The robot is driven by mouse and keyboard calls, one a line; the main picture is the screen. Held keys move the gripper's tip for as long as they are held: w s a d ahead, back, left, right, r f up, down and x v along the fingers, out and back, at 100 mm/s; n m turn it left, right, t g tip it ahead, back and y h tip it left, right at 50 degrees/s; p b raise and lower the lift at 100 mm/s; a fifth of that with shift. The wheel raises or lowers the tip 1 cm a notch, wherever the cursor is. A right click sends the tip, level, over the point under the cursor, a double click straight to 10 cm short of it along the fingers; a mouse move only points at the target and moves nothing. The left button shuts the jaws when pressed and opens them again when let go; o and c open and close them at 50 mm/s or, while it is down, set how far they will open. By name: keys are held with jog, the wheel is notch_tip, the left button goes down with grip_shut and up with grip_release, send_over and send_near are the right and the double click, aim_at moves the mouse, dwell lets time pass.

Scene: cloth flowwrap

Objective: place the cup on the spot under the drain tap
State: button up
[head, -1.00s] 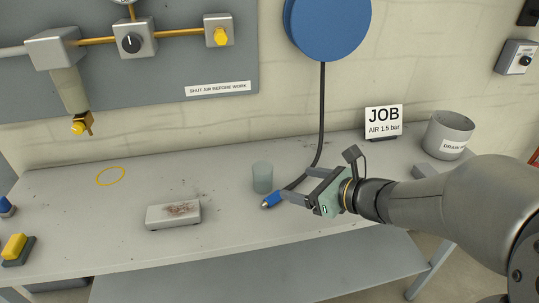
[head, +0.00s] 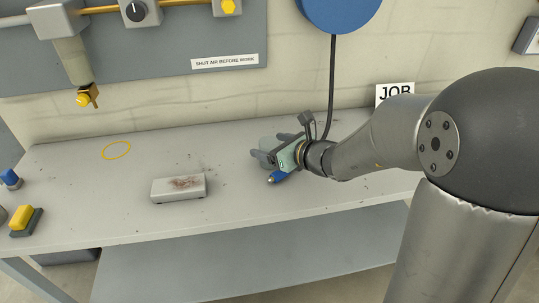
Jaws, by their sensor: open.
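The small translucent grey-green cup (head: 268,143) stands on the bench, mostly hidden by my gripper. My gripper (head: 270,149) is open, low over the bench, with its fingers apart around the cup. I cannot tell whether either finger touches it. The spot is a yellow ring (head: 117,150) painted on the left part of the bench, and it is empty. The drain tap (head: 86,97), brass with a yellow knob, hangs under the filter bowl on the wall panel, above and left of the ring.
A grey block with a rust-brown stained top (head: 179,188) lies on the bench (head: 110,213) between ring and gripper, nearer the front. A blue hose end (head: 278,176) lies just in front of my gripper. A yellow button box (head: 24,220) stands at the left.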

aim_at(263, 143)
jog(key=x, duration=0.3)
jog(key=shift+w+f, duration=0.1)
jog(key=c, duration=1.2)
jog(key=shift+o, duration=0.2)
